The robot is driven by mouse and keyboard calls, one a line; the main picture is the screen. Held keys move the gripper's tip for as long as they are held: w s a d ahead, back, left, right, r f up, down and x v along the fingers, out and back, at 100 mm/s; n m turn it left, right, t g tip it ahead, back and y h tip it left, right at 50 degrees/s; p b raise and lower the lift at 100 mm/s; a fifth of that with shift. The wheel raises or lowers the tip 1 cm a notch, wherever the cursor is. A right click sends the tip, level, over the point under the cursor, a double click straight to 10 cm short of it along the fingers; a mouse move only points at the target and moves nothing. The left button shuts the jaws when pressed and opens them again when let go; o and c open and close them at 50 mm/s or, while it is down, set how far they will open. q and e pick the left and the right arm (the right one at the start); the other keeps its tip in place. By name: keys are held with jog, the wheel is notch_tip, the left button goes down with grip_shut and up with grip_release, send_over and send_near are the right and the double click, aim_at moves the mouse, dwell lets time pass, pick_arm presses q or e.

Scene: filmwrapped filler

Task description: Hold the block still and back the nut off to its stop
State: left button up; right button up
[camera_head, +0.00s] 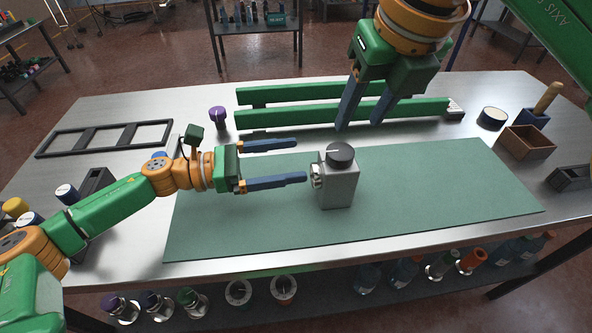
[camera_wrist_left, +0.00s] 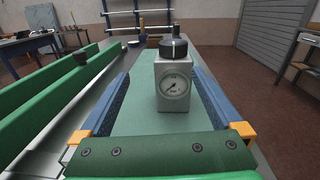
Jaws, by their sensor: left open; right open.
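A grey block (camera_head: 337,187) stands upright on the green mat (camera_head: 250,220). A dark round nut (camera_head: 341,154) sits on its top, and a dial is on its left face. In the left wrist view the block (camera_wrist_left: 173,98) shows its gauge face between my fingers, with the dark nut (camera_wrist_left: 173,48) above. My left gripper (camera_head: 287,163) is open and level, its fingertips just left of the block, pointing at it. My right gripper (camera_head: 357,127) is open, pointing down, above and behind the block near the green rails. It appears empty.
Two green rails (camera_head: 300,93) lie behind the mat. A black frame (camera_head: 104,139) lies at the left, with a purple-topped item (camera_head: 217,117) near the rails. A wooden box (camera_head: 526,142) and a dark tray (camera_head: 571,178) are at the right. The mat right of the block is clear.

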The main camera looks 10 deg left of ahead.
aim_at(312, 175)
pick_arm(q)
jog(key=d+f, duration=0.1)
jog(key=s+d+f+m, duration=0.1)
jog(key=shift+d+f+g, duration=0.3)
jog(key=shift+d+g, duration=0.05)
jog(key=shift+g, duration=0.05)
jog(key=x, duration=0.7)
jog(key=shift+a, duration=0.1)
jog(key=shift+c, duration=1.3)
grip_shut()
jog(key=shift+c, duration=0.9)
grip_release()
jog(key=c, duration=1.1)
jog(key=shift+c, duration=0.2)
